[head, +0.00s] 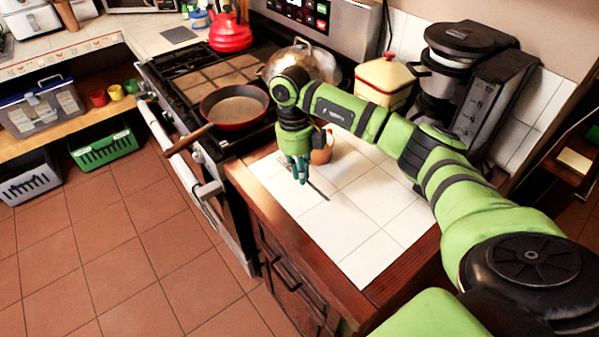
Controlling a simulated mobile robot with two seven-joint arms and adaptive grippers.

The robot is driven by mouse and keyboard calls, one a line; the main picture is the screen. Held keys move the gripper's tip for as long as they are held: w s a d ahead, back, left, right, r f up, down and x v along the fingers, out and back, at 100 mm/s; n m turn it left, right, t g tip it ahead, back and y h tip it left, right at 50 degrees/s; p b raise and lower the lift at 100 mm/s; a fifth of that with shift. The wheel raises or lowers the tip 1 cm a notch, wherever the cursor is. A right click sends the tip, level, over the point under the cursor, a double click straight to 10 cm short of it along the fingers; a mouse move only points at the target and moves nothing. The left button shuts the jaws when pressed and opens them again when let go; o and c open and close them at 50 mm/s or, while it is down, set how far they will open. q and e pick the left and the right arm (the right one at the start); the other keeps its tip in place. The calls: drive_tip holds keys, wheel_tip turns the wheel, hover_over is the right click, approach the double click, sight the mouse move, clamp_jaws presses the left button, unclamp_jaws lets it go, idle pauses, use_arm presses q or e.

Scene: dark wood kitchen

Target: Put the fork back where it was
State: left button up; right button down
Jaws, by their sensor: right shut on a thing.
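My right gripper (301,178) points down just above the white tiled counter (375,222), near its left side by the stove. It is shut on a thin dark thing that looks like the fork (318,190). The fork's visible part runs from the fingertips toward the lower right, low over the tiles; I cannot tell whether it touches them. My left gripper is not in view.
A red pan (233,108) sits on the stove left of the gripper, its handle past the front edge. A large lidded pot (318,62), a yellow canister (385,78) and a coffee machine (455,75) stand behind my right arm. The counter's front is clear.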

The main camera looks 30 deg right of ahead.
sight(302, 200)
drive_tip(key=shift+f, duration=0.6)
wheel_tip(302, 200, down, 4)
drive_tip(key=b, duration=0.3)
drive_tip(key=shift+r, duration=0.1)
drive_tip(key=shift+f+b, duration=0.45)
drive_tip(key=shift+f, duration=0.05)
drive_tip(key=shift+f+b, duration=0.5)
drive_tip(key=shift+f, duration=0.25)
drive_tip(key=c, duration=1.2)
unclamp_jaws()
wheel_tip(302, 200, up, 12)
drive_tip(key=w, duration=0.1)
drive_tip(key=shift+w, duration=0.35)
